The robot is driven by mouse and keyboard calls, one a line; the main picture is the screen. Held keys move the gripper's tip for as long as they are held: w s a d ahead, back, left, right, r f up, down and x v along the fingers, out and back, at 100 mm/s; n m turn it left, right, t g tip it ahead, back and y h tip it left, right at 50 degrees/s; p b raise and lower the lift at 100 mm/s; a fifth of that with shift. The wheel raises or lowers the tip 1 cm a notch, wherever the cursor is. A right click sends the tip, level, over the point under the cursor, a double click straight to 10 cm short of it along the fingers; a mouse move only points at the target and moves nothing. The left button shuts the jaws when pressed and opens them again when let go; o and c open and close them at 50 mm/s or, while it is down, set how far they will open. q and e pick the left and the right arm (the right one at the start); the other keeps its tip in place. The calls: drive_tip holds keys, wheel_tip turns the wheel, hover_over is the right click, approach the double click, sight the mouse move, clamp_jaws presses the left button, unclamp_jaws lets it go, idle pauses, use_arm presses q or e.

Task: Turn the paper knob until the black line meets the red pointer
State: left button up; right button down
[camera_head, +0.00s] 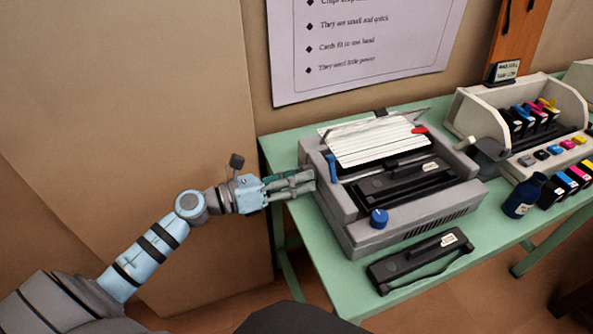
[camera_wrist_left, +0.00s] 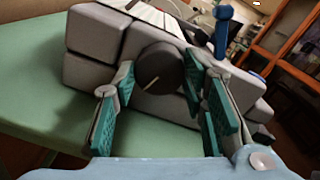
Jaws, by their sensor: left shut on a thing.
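The grey printer (camera_head: 430,207) stands on the green table. The paper knob (camera_wrist_left: 158,70) is a dark round knob with a pale mark, on the printer's side in the left wrist view. My left gripper (camera_head: 306,181) is shut on the knob, one teal-padded finger on each side; the fingers hide the knob in the head view. The striped paper (camera_head: 372,142) stands at the back of the printer. The red pointer (camera_head: 419,130) is at the paper's right edge. I cannot single out the black line among the paper's lines. My right gripper is not in view.
A blue lever (camera_head: 331,168) stands near the gripper, and a blue dial (camera_head: 379,217) is at the front corner. A black cartridge (camera_head: 419,261) lies in front. A second printer (camera_head: 476,117) and a dark blue bottle (camera_head: 523,196) are to the right.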

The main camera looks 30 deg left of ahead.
use_arm(q)
drive_tip(key=n+p, duration=0.3)
drive_tip(key=shift+r+n, duration=0.2)
drive_tip(key=shift+n, duration=0.1)
drive_tip(key=n+p, duration=0.3)
drive_tip(key=n, duration=0.1)
drive_tip(key=shift+p, duration=0.35)
drive_tip(key=shift+f+n+p, duration=0.15)
drive_tip(key=shift+n+p, duration=0.55)
drive_tip(key=shift+n, duration=0.4)
drive_tip(key=o, duration=1.2)
drive_tip(key=shift+c, duration=0.2)
